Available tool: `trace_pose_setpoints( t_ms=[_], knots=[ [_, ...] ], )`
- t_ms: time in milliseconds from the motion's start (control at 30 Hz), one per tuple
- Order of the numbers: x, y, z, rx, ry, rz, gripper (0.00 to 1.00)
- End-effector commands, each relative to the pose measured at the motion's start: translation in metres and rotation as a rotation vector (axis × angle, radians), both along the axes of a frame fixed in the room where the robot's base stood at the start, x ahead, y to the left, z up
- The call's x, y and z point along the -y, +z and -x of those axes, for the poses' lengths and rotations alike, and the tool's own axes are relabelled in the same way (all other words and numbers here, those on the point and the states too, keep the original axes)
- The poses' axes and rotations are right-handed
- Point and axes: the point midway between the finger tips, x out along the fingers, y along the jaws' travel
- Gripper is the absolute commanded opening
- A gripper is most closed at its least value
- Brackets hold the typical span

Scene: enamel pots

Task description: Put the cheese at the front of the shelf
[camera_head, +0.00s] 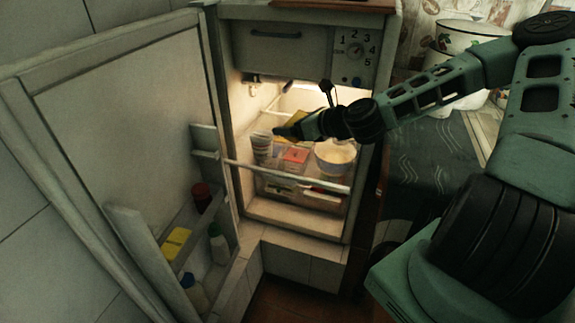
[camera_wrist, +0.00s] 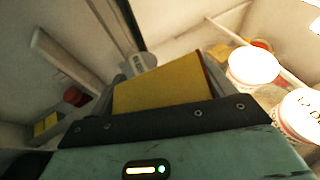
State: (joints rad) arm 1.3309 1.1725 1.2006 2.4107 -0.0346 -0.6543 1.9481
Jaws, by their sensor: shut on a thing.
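My gripper (camera_wrist: 165,100) is shut on a yellow block (camera_wrist: 163,90), which I take to be the cheese. In the head view my gripper (camera_head: 285,130) is inside the open fridge, above the shelf's contents. A yellow patch (camera_head: 293,118) shows right beside it there; I cannot tell if this is the held block or another thing. The shelf has a pale front rail (camera_head: 315,179). Most of its surface is hidden by things and my arm. Another small yellow thing (camera_wrist: 220,52) lies farther off in the wrist view.
On the shelf are stacked tubs (camera_head: 262,150), a red-topped pack (camera_head: 295,156) and a bowl (camera_head: 335,154). White tubs (camera_wrist: 252,68) stand right of the held block in the wrist view. The fridge door (camera_head: 115,120) is open at left, with bottles and a yellow pack (camera_head: 175,243) in its racks.

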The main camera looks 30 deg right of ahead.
Motion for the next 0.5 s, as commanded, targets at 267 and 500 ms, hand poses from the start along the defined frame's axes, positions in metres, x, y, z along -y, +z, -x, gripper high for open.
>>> trace_pose_setpoints(
  t_ms=[267, 500],
  knots=[
    [0.000, -0.029, -0.002, -0.003, -0.015, -0.005, 0.53],
    [0.000, -0.057, -0.002, -0.001, -0.015, -0.004, 0.53]
  ],
)
